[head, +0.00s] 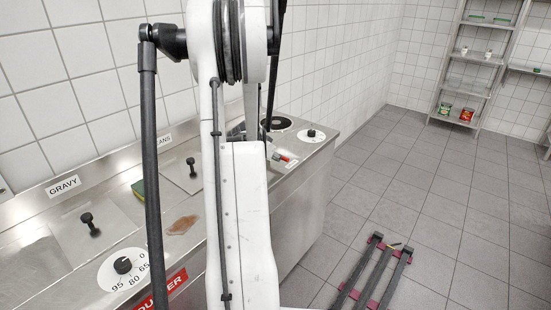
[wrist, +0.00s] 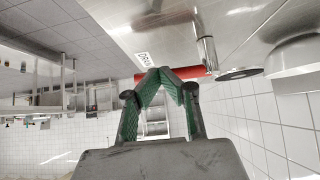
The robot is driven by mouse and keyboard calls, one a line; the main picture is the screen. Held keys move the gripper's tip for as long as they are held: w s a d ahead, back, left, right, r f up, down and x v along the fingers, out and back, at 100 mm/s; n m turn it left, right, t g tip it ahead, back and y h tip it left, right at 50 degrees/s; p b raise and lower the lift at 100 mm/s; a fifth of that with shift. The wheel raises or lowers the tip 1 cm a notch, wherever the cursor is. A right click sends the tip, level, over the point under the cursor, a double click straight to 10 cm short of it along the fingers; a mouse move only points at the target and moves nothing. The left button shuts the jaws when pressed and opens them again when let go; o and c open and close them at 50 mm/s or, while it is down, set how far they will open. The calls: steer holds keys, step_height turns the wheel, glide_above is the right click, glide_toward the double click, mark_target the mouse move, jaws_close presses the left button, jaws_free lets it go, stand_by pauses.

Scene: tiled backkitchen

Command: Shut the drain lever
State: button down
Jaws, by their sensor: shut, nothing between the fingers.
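The drain lever (wrist: 190,72) shows in the wrist view as a red bar just beyond my fingertips, beside a white label reading DRAIN (wrist: 143,58). A steel pipe (wrist: 207,52) stands at the bar's right end. My gripper (wrist: 160,74) has green-padded fingers with their tips together and nothing between them. The tips overlap the middle of the red bar in the picture; I cannot tell whether they touch it. In the head view a small red piece (head: 284,158) shows on the counter just right of my arm, which hides the gripper and much around it.
The steel counter (head: 180,215) carries dials, lidded wells, a green-and-yellow sponge (head: 138,190) and a brown smear (head: 183,225). Shelves (head: 470,75) stand at the back. The tiled floor between is clear.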

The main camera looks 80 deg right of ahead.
steer(key=shift+s+d+n+t, duration=0.1)
steer(key=shift+s+n+t, duration=0.1)
steer(key=shift+n+t, duration=0.15)
